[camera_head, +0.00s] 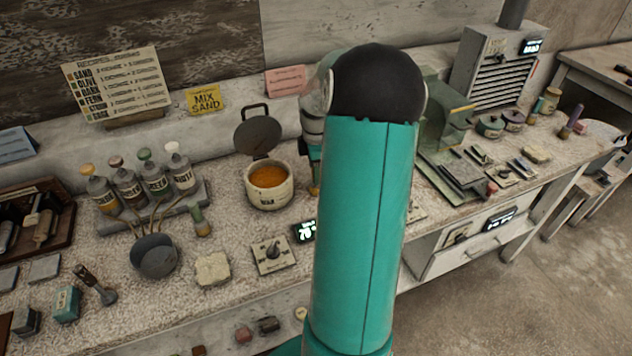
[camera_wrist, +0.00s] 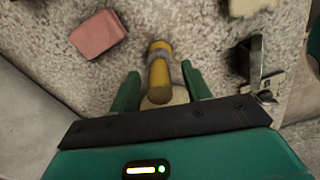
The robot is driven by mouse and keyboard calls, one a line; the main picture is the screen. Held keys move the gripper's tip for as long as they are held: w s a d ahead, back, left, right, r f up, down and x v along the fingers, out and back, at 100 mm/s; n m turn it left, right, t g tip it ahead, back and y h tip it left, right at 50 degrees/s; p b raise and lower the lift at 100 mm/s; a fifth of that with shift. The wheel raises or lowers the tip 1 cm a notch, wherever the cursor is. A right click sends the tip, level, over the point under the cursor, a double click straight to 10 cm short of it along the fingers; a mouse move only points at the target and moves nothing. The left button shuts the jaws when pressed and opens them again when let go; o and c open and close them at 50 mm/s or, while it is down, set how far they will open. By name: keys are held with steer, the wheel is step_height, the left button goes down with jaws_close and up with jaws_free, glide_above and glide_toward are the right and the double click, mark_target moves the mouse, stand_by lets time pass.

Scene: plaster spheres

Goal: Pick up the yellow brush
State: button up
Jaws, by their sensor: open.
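My gripper (camera_wrist: 160,70) is open, with one green finger on each side of the brush. There is a visible gap between the brush and each finger, and I cannot tell how far above the bench they are.
In the wrist view a pink block (camera_wrist: 98,34) lies left of the brush and a dark metal piece (camera_wrist: 256,68) lies to the right. In the head view an orange-filled pot (camera_head: 268,186) and a switch box (camera_head: 272,255) stand left of my arm.

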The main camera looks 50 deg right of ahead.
steer(key=shift+c, duration=0.5)
jaws_close()
steer(key=shift+r, duration=0.15)
